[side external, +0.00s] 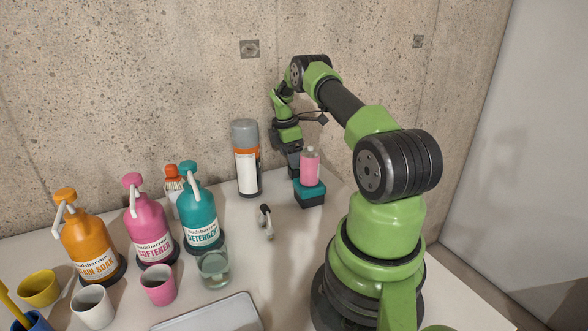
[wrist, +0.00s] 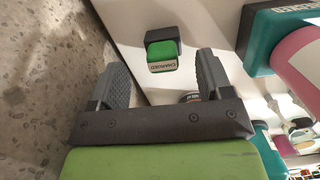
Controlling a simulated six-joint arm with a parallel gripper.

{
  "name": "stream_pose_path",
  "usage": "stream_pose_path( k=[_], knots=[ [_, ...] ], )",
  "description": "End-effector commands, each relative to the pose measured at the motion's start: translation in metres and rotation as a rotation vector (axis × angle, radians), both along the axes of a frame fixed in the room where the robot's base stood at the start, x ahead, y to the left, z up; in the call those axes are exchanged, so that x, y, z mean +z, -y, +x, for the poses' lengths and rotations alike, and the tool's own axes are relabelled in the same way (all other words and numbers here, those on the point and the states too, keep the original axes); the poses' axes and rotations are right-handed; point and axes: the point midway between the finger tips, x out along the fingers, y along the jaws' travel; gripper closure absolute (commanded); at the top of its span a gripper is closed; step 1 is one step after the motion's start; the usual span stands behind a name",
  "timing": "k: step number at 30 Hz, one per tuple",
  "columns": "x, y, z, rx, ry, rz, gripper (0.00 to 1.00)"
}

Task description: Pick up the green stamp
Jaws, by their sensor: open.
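The green stamp (wrist: 161,55) lies on the white table in the wrist view. It is a small green block with a white lettered label and a dark part at its upper end. My gripper (wrist: 162,68) is open, with one grey finger to the left of the stamp and one to the right. The stamp appears between and beyond the fingertips; I cannot tell how far below them it is. In the side view my gripper (side external: 293,162) points down near the wall, behind the pink-and-teal item. I cannot make out the stamp there.
A pink item (side external: 310,167) on a teal base (side external: 310,193) stands close to my gripper. A grey spray can (side external: 246,165) stands to the left. Orange (side external: 90,238), pink (side external: 149,228) and teal (side external: 201,215) pump bottles stand farther left. The concrete wall (wrist: 40,80) is close.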

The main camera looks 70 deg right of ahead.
Motion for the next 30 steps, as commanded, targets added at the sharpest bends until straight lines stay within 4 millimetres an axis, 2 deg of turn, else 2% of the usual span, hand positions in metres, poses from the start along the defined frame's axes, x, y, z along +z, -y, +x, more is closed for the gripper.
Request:
stream_pose_path(
  k=[6,9,17,24,30],
  knots=[
    [-0.034,0.002,-0.009,-0.002,-0.002,0.004,0.28],
    [-0.043,0.003,-0.010,-0.001,-0.001,0.003,0.28],
    [-0.046,0.003,-0.010,-0.001,0.001,0.000,0.28],
    [-0.045,0.003,-0.010,-0.001,0.000,0.001,0.80],
    [-0.045,0.003,-0.010,-0.001,0.001,0.000,0.82]
  ],
)
